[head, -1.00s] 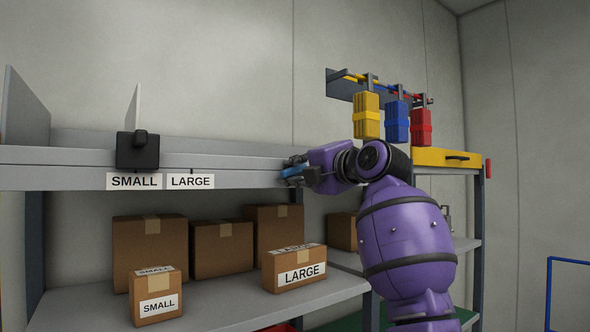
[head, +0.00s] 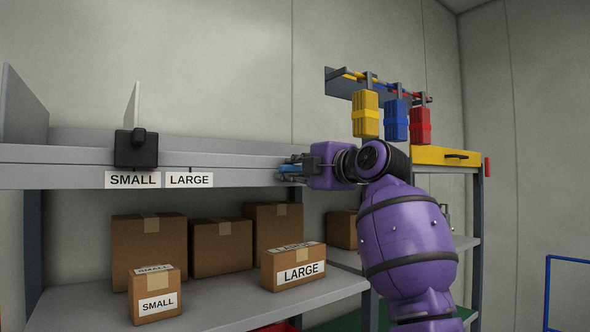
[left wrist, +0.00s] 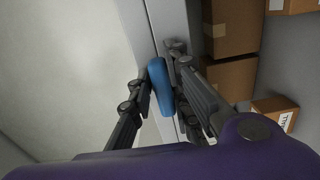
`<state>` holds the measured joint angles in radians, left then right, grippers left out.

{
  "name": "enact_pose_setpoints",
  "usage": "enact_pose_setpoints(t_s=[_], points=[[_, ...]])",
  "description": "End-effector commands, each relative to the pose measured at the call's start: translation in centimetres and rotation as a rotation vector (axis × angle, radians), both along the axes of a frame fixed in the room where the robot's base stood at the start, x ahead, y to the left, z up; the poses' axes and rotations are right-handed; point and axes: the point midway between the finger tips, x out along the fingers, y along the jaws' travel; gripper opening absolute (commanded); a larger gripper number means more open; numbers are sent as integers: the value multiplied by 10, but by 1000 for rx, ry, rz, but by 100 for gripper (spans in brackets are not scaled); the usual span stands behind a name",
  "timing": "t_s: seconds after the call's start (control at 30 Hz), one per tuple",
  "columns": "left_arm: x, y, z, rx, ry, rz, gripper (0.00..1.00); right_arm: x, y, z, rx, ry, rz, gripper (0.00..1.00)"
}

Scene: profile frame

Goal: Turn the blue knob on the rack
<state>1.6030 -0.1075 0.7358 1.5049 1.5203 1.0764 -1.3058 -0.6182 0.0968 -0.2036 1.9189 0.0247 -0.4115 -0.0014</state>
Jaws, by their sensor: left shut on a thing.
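The blue knob (head: 288,170) is at the right end of the rack's grey upper shelf edge, mostly hidden by the fingers. In the left wrist view the knob (left wrist: 160,87) is a long rounded blue handle between the two fingers, tilted slightly. My left gripper (head: 293,164) is shut on it, one dark finger on each side in the left wrist view (left wrist: 158,80). My purple left arm reaches it from the right. My right gripper is in neither view.
The rack's upper shelf (head: 70,165) carries a black slider block (head: 130,152) above the SMALL and LARGE labels. Cardboard boxes (head: 150,250) stand on the shelf below. Yellow, blue and red cases hang at the upper right, above a yellow drawer (head: 435,156).

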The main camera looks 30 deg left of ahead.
Motion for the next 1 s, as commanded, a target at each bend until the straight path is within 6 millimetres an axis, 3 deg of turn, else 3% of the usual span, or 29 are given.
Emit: enact_pose_setpoints(t_s=[0.03, 0.1, 0.13, 0.23, 0.63, 1.0], points=[[3, 1, -11, -12, 17, 2, 0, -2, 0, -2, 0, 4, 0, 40], [3, 1, -12, -13, 17, 2, 0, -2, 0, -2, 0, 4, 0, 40], [3, 1, -12, -13, 17, 2, 20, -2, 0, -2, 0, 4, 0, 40], [3, 1, -11, -13, 16, 2, 33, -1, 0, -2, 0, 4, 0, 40], [-1, -7, -4, -6, 7, 0, 33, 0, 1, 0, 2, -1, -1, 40], [-28, -76, -6, -7, 10, -2, 33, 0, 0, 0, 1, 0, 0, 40]])
